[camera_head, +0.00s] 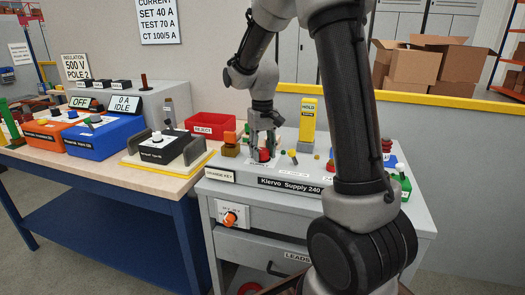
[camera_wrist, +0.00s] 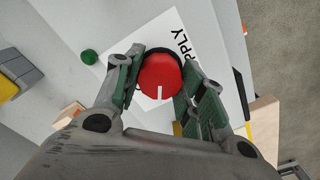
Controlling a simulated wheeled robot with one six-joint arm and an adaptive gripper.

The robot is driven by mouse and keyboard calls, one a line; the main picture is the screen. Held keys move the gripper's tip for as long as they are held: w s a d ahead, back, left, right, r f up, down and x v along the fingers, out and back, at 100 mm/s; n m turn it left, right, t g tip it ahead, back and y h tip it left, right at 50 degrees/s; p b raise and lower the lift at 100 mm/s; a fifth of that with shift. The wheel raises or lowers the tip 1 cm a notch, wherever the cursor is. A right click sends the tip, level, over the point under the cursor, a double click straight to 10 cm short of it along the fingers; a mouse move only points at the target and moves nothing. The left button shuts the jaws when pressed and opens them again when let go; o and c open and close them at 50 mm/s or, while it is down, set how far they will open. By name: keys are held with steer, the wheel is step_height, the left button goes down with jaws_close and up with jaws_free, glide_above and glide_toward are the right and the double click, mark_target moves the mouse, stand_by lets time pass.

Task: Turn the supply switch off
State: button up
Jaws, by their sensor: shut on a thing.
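The supply switch is a red round knob (camera_wrist: 159,76) with a white pointer line, on a white label whose visible letters end in "PPLY". In the wrist view the line points toward the bottom of the picture. My gripper (camera_wrist: 160,84) has its green-padded fingers on both sides of the knob and is shut on it. In the head view my gripper (camera_head: 265,148) reaches down onto the top of the grey Klervo Supply 240 unit (camera_head: 240,180), with the red knob (camera_head: 264,156) between its fingers. My arm hides part of the unit's right side.
A green button (camera_wrist: 89,57) sits near the knob. A yellow HOLD sign (camera_head: 308,118) stands behind it. A red reject tray (camera_head: 210,127) and a black-topped device (camera_head: 160,147) are to the left. An orange knob (camera_head: 230,219) is on the cabinet front.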

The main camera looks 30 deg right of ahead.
mark_target(262, 150)
steer(key=n, duration=0.6)
steer(key=shift+n, duration=0.3)
stand_by(0.4)
steer(key=o, duration=1)
steer(key=shift+r, duration=0.1)
step_height(262, 150, up, 12)
